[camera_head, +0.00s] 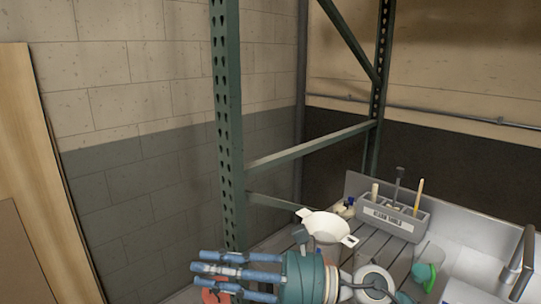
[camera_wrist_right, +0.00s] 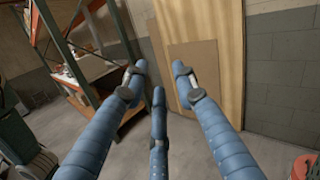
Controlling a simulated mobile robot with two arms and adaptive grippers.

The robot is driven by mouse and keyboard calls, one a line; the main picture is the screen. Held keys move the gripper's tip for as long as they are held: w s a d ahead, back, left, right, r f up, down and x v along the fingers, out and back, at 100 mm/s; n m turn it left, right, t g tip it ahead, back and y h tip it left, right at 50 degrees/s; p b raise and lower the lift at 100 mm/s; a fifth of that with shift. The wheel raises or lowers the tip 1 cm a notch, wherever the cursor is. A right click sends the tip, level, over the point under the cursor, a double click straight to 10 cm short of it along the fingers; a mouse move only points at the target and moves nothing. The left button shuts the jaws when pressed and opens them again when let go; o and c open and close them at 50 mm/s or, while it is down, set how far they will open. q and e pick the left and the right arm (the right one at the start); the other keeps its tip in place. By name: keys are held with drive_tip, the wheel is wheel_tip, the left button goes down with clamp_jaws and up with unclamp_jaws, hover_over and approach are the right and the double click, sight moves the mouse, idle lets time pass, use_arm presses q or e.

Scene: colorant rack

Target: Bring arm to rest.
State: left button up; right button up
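My right gripper (camera_head: 197,269) is low in the head view, its blue fingers pointing left, away from the bench items. In the right wrist view its three blue fingers (camera_wrist_right: 158,82) are spread apart with nothing between them. Behind them are the concrete floor and a leaning wooden panel (camera_wrist_right: 207,48). My left gripper is in neither view.
A green rack upright (camera_head: 228,130) stands behind my right gripper. To its right, the bench holds a white strainer-like bowl (camera_head: 325,226), a grey tool caddy (camera_head: 398,224) and a sink (camera_head: 470,291). A shelving rack (camera_wrist_right: 52,32) stands left in the wrist view.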

drive_tip(key=w+d+r+m+t+h, duration=0.2)
drive_tip(key=w+d+m+t, duration=0.3)
drive_tip(key=m+t, duration=0.55)
drive_tip(key=w+d+r+m+t+h, duration=0.25)
drive_tip(key=d+m+t, duration=0.45)
drive_tip(key=m, duration=0.7)
drive_tip(key=d+f+m+g+h, duration=0.3)
drive_tip(key=d+f+m+h, duration=1.15)
drive_tip(key=f+m, duration=0.5)
drive_tip(key=s+d+f+m+g, duration=0.4)
drive_tip(key=s+f+m+g, duration=0.15)
drive_tip(key=s+f, duration=0.7)
drive_tip(key=s+f+m+g, duration=0.4)
drive_tip(key=s+f+g, duration=0.45)
drive_tip(key=s, duration=0.75)
wheel_tip(320, 180, down, 26)
drive_tip(key=s+f, duration=0.1)
drive_tip(key=s+d+f+g, duration=0.1)
drive_tip(key=s+d+f, duration=0.2)
drive_tip(key=s+f, duration=1.3)
drive_tip(key=shift+s+f, duration=0.4)
drive_tip(key=shift+s, duration=0.55)
